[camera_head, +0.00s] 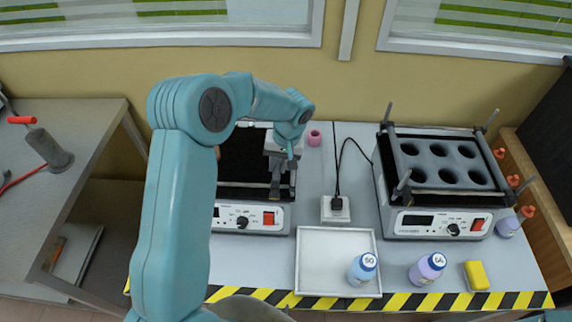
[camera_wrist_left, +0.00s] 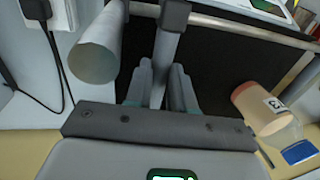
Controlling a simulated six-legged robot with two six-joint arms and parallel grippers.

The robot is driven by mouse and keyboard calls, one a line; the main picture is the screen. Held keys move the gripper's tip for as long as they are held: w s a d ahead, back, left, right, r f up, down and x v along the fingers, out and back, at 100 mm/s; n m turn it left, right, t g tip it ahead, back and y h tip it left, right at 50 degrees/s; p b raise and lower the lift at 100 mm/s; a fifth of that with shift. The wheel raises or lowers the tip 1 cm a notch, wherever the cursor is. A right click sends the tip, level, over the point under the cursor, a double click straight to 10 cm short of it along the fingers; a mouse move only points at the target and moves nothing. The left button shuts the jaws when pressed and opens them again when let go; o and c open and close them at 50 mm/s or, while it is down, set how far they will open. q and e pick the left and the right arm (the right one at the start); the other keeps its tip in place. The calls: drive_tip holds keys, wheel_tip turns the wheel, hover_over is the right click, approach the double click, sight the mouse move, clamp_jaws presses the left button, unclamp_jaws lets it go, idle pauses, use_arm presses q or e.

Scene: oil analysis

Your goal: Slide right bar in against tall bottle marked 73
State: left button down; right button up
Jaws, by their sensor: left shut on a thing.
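The left shaker (camera_head: 252,218) stands on the bench, with a black platform (camera_head: 235,170) partly hidden by my left arm. My left gripper (camera_head: 282,182) is over the right part of this platform. In the left wrist view its fingers (camera_wrist_left: 162,88) are shut on a grey bar (camera_wrist_left: 167,48), which runs up to a dark end block (camera_wrist_left: 175,14) at the rail (camera_wrist_left: 240,20). A bottle with pale orange contents, a white label and a blue cap (camera_wrist_left: 268,112) shows to the right, apart from the bar. Its number is not readable. My right gripper is not in view.
A pale grey cylinder (camera_wrist_left: 95,48) stands close beside the fingers. The right shaker (camera_head: 440,180) has a rack with several round holes. A white tray (camera_head: 325,255) and two small bottles, 50 (camera_head: 362,270) and 54 (camera_head: 427,270), are in front, near a yellow block (camera_head: 476,275).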

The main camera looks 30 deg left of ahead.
use_arm(q)
drive_tip(key=s+a+b, duration=0.1)
drive_tip(key=s+a, duration=0.2)
drive_tip(key=a, duration=0.2)
drive_tip(key=s+a+b, duration=0.2)
drive_tip(key=s+a, duration=0.1)
drive_tip(key=a, duration=0.2)
drive_tip(key=s+a+b, duration=0.1)
drive_tip(key=s+a, duration=0.2)
drive_tip(key=a, duration=0.2)
drive_tip(key=shift+a+b, duration=0.1)
drive_tip(key=shift+b, duration=0.2)
drive_tip(key=shift+s+a, duration=0.3)
drive_tip(key=shift+a, duration=0.2)
drive_tip(key=c, duration=1.1)
unclamp_jaws()
drive_tip(key=shift+c, duration=0.2)
drive_tip(key=shift+o, duration=0.9)
